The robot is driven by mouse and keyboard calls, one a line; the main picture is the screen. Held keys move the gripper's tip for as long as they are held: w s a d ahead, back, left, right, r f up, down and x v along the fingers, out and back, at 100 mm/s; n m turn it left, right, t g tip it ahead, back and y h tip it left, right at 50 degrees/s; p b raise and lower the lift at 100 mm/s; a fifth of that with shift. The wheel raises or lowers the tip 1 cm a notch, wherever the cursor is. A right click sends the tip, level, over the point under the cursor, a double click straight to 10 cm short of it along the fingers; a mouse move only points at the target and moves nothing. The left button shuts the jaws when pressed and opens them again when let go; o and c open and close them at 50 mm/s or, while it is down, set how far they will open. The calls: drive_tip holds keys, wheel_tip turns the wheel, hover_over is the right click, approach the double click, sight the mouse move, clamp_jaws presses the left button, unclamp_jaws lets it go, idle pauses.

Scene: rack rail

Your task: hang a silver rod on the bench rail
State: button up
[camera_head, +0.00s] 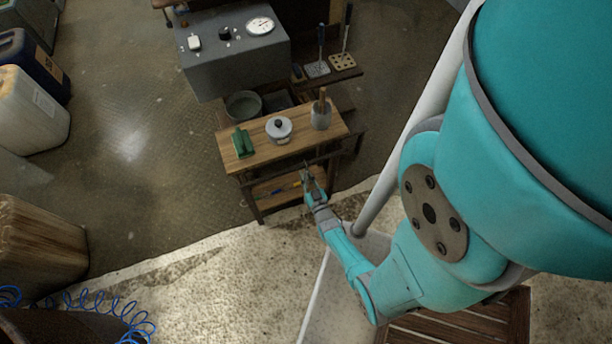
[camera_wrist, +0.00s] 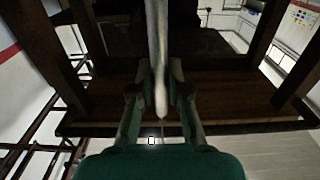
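The silver rod (camera_wrist: 157,40) runs down the middle of the wrist view, from the top edge to a narrow end between the two fingers. My gripper (camera_wrist: 160,72) has one finger close against each side of it and looks shut on it. In the head view my gripper (camera_head: 309,178) is at the front of the wooden bench (camera_head: 262,158), just below the top's front edge. The rod is too small there to make out clearly. The bench rail is hard to tell apart from the bench's dark front frame in the head view.
On the bench top are a green object (camera_head: 243,143), a white lidded pot (camera_head: 279,129) and a grey holder (camera_head: 321,117). A grey box with a dial (camera_head: 235,52) stands behind.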

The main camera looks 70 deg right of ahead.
drive_tip(key=o, duration=0.3)
drive_tip(key=shift+s+a, duration=0.1)
drive_tip(key=v, duration=1.1)
drive_tip(key=shift+s+a, duration=0.3)
idle(0.5)
